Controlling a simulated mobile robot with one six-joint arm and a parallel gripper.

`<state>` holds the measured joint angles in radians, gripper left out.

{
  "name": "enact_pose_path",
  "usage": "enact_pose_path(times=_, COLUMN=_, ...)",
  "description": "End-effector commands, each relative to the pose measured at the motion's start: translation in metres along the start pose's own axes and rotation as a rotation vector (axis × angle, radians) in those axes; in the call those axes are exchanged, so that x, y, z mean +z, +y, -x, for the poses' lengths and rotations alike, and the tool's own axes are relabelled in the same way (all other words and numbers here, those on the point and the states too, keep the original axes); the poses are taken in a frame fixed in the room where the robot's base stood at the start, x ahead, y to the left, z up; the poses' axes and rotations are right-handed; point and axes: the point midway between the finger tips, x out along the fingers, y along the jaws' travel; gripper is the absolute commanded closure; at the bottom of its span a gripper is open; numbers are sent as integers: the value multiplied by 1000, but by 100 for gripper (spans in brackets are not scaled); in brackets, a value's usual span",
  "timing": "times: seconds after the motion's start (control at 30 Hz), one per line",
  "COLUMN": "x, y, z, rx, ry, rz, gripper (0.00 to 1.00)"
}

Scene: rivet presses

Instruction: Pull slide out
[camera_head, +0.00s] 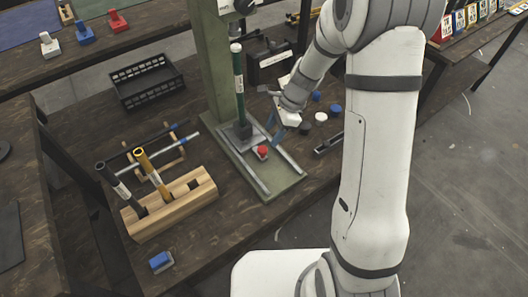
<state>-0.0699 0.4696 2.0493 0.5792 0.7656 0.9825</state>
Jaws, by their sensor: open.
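The green rivet press (212,65) stands on the workbench with its base running toward the front. Two metal rails (287,158) lie along the base. The slide (254,141) appears to be the grey plate between the rails, under the press column, with a red knob (262,152) at its front. A dark green upright rod (238,85) rises from a dark block behind the knob. My gripper (277,134) is open and low over the right rail, just right of the knob. Its fingertips are small in view, and I cannot tell whether they touch anything.
A wooden block (172,205) holds tools with black and yellow handles at left. A black crate (147,82) stands behind it. Blue, black and white round pieces (320,117) lie right of my gripper. A small blue block (161,261) sits at the front left.

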Motion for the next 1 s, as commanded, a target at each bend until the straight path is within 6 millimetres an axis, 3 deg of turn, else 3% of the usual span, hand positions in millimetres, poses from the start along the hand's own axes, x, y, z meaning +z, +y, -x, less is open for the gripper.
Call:
enact_pose_path(times=0.3, x=-1, y=1, z=-50, rx=4, ry=0, rz=-4, gripper=48)
enact_pose_path(times=0.5, x=-1, y=0, z=-72, rx=2, ry=0, rz=-3, gripper=48)
enact_pose_path(times=0.87, x=-1, y=0, z=-76, rx=0, ry=1, rz=-4, gripper=48)
enact_pose_path(times=1.0, x=-1, y=0, z=-76, rx=0, ry=1, rz=-4, gripper=60)
